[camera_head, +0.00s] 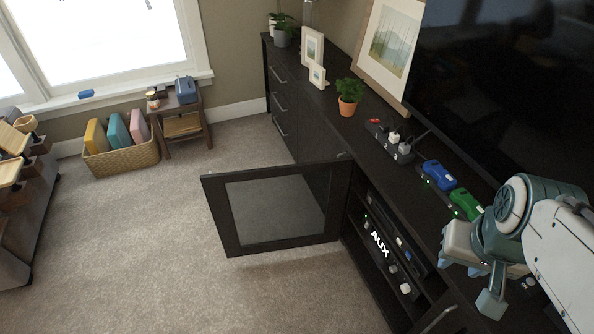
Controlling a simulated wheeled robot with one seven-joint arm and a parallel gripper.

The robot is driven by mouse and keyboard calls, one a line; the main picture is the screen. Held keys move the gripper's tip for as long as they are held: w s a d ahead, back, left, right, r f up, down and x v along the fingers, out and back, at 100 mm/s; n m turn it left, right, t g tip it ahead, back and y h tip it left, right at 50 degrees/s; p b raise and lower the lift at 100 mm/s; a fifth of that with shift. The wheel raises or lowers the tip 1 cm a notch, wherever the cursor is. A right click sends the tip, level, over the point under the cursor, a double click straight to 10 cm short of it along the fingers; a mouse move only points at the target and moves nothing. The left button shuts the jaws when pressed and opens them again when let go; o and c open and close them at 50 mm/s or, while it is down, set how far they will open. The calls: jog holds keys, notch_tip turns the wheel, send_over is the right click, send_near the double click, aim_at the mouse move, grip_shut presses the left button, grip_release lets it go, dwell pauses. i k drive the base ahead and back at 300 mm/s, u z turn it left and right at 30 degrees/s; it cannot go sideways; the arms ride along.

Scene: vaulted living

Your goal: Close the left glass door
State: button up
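The left glass door (231,217) has a black frame around a glass pane. It stands swung wide open, sticking out from the black media cabinet (317,110) over the carpet. Its hinge side is at the cabinet front, beside the drawers, and its free edge points left. A small handle shows near its top right, partly hard to make out. My gripper (468,281) is above the cabinet's right part, well to the right of the door and apart from it. Its fingers look spread, with nothing seen between them.
On the cabinet top are a potted plant (347,107), power strips, blue (439,175) and green (467,204) controllers, and a large TV (500,80). A basket (122,158) stands at the far left. Carpet left of the door is clear.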

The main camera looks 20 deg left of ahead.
aim_at(213, 184)
jog(key=u, duration=2.4)
jog(key=i, duration=4.3)
jog(key=z, duration=4.45)
jog(key=i, duration=0.15)
jog(key=z, duration=0.1)
